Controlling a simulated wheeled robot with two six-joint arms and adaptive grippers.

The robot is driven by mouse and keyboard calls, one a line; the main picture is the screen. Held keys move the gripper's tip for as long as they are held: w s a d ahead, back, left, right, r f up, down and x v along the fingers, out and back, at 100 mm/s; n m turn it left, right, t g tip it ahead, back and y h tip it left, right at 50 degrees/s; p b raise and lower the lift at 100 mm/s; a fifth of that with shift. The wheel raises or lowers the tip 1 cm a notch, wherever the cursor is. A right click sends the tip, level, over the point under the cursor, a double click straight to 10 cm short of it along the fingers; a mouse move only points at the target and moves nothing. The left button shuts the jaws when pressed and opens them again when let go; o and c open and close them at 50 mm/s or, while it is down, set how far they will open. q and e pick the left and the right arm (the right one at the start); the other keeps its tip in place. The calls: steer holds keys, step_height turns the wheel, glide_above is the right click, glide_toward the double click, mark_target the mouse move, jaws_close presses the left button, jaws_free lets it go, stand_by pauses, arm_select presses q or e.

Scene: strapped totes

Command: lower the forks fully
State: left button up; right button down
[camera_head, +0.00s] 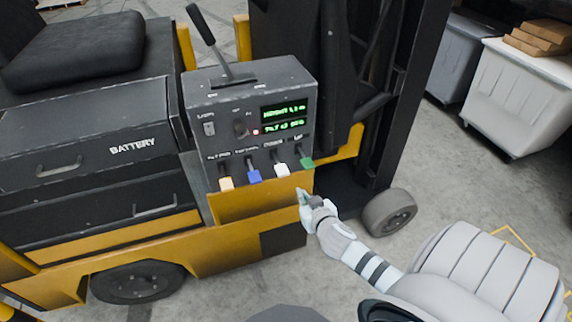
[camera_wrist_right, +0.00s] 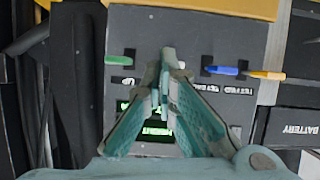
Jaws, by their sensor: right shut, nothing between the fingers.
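The forklift's control box (camera_head: 250,105) carries a row of small levers along its lower front: orange (camera_head: 226,183), blue (camera_head: 253,176), white (camera_head: 281,170) and green (camera_head: 306,162). My right gripper (camera_head: 303,194) is shut and empty, just below and in front of the white and green levers. Contact with a lever cannot be told. The forks are not in view. My left gripper is not in view.
The dark mast (camera_head: 412,90) rises to the right, with a wheel (camera_head: 390,212) below. Grey floor is clear between.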

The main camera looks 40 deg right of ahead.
step_height(320, 180, up, 9)
steer(key=w+t, duration=0.1)
steer(key=t, duration=0.1)
steer(key=shift+w+a+m, duration=0.3)
steer(key=shift+w+a, duration=0.1)
steer(key=shift+f, duration=0.15)
glide_above(286, 174)
step_height(286, 174, down, 2)
step_height(286, 174, down, 4)
steer(key=shift+w+r+b, duration=0.15)
steer(key=shift+r+b, duration=0.1)
steer(key=shift+b, duration=0.45)
steer(key=shift+f, duration=0.55)
